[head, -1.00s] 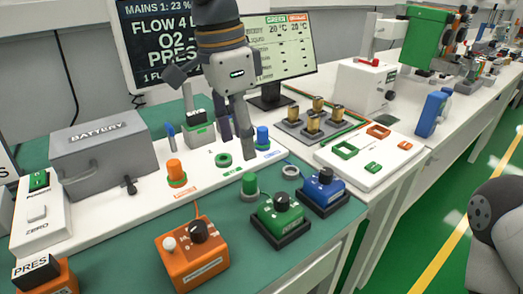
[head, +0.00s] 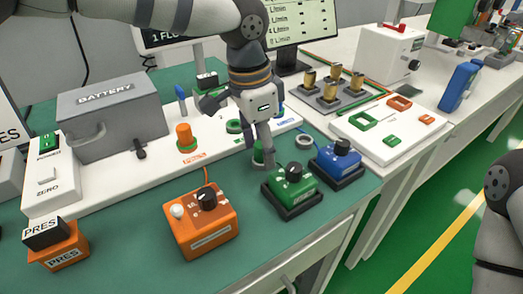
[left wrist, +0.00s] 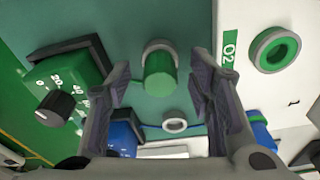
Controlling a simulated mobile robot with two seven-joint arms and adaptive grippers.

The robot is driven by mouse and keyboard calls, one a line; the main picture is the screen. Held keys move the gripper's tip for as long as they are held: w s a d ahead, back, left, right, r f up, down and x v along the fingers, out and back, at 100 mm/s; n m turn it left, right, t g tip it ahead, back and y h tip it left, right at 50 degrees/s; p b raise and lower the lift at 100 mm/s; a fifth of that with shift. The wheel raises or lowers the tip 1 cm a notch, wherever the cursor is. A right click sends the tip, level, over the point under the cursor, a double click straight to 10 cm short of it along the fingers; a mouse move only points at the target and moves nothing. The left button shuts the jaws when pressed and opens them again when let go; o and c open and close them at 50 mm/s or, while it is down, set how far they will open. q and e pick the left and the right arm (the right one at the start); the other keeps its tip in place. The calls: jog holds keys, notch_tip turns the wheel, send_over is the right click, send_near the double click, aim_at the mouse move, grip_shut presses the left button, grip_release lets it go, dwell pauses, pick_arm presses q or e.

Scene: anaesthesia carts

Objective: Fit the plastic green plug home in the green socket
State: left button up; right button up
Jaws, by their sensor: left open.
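The green plug (head: 258,152) stands on the green mat in front of the white panel. My left gripper (head: 262,160) is open, pointing down over the plug, with fingers on either side of it in the head view. In the left wrist view, the plug (left wrist: 160,72) shows between the two open fingers, with gaps on both sides. The green socket (head: 234,126), a green ring on the white panel, lies just behind the gripper. It also shows in the left wrist view (left wrist: 275,50), right of the fingers, beside an O2 label. My right gripper is not in view.
A green dial box (head: 290,188) and a blue dial box (head: 337,163) stand close right of the plug. An orange dial box (head: 202,220) is front left. An orange plug (head: 185,138) stands on the panel. A loose grey ring (head: 304,142) lies nearby.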

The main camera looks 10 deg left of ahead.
pick_arm(q)
grip_shut()
jog(key=shift+r, duration=0.1)
